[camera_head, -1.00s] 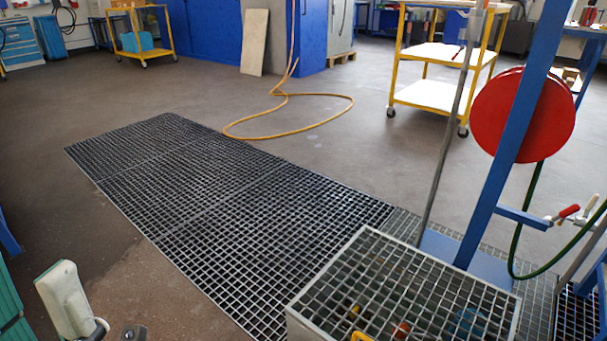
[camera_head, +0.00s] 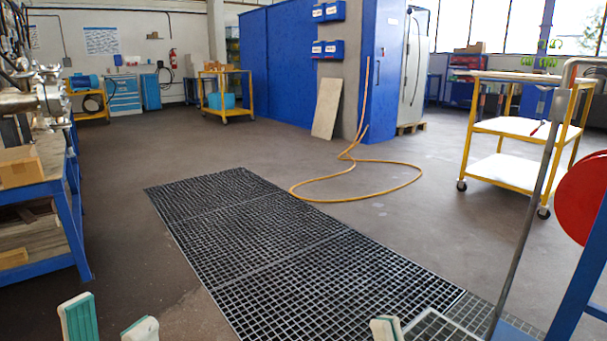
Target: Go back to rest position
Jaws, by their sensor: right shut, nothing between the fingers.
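My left gripper (camera_head: 110,322) shows at the bottom left of the head view. Its two pale fingertips with teal pads stand apart, with nothing visible between them. My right gripper (camera_head: 386,328) shows only as a pale tip at the bottom edge, right of the middle; it is shut and holds nothing visible. Both are in front of the view, with the floor behind them. The rest of both grippers is cut off by the frame's lower edge.
A floor grating (camera_head: 290,255) runs ahead over open floor. A blue workbench (camera_head: 45,235) with a cardboard box (camera_head: 20,167) stands at left. A yellow trolley (camera_head: 505,172), a red reel (camera_head: 585,198) and a blue post (camera_head: 580,290) are at right. An orange hose (camera_head: 345,170) lies ahead.

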